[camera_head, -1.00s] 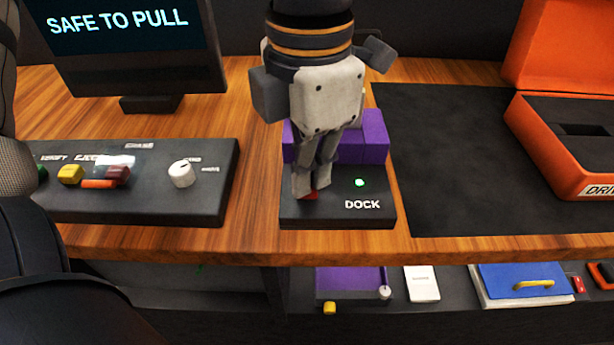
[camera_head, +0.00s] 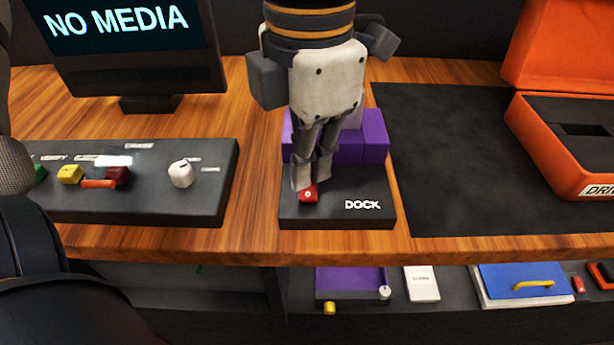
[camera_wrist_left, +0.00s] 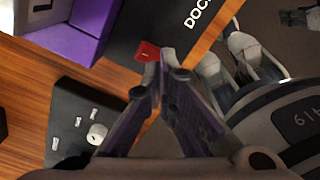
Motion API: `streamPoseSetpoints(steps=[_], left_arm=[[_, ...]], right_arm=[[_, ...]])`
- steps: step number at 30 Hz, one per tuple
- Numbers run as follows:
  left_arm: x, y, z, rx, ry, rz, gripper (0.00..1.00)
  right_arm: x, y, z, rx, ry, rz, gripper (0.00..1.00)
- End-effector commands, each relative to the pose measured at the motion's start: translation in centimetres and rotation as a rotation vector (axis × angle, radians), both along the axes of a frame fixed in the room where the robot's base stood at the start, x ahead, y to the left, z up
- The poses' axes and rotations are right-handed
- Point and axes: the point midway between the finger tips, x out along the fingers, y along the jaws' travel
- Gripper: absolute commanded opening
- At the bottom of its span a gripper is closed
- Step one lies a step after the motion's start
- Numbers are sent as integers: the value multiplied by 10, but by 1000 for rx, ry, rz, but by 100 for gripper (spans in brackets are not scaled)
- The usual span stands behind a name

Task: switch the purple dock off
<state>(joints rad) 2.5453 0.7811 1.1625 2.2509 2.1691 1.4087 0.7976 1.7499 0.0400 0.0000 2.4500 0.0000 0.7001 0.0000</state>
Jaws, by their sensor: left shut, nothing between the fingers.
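The dock is a black base (camera_head: 375,218) lettered DOCK with purple blocks (camera_head: 375,137) at its back. A red button (camera_head: 308,196) sits at its front left. The dock's indicator shows no green light. My left gripper (camera_head: 304,186) comes down over the dock, shut and empty, its tips at the button's back edge; they partly cover it, and I cannot tell whether they touch. The left wrist view shows the shut fingertips (camera_wrist_left: 166,58) beside the red button (camera_wrist_left: 148,51). Grey finger-like parts at that view's right may be my right gripper (camera_wrist_left: 228,58); its state is unclear.
A screen (camera_head: 135,60) reads NO MEDIA. A control panel (camera_head: 215,205) with coloured buttons and a white knob (camera_head: 181,174) stands left of the dock. A dark mat (camera_head: 450,160) and an open orange case (camera_head: 545,140) lie right. A lower shelf holds several items.

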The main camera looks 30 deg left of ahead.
Motion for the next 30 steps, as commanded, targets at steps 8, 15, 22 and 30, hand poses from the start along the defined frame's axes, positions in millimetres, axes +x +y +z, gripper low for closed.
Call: streamPoseSetpoints(steps=[8,15,22,30], left_arm=[[0,0,30,0,-4,1,0],[0,0,47,-1,-2,1,0],[0,0,48,0,-1,0,0],[0,0,48,0,-1,0,0]], right_arm=[[0,0,0,0,-1,0,40],[0,0,0,0,-1,0,40],[0,0,0,0,-1,0,40],[1,0,0,0,-2,0,40]])
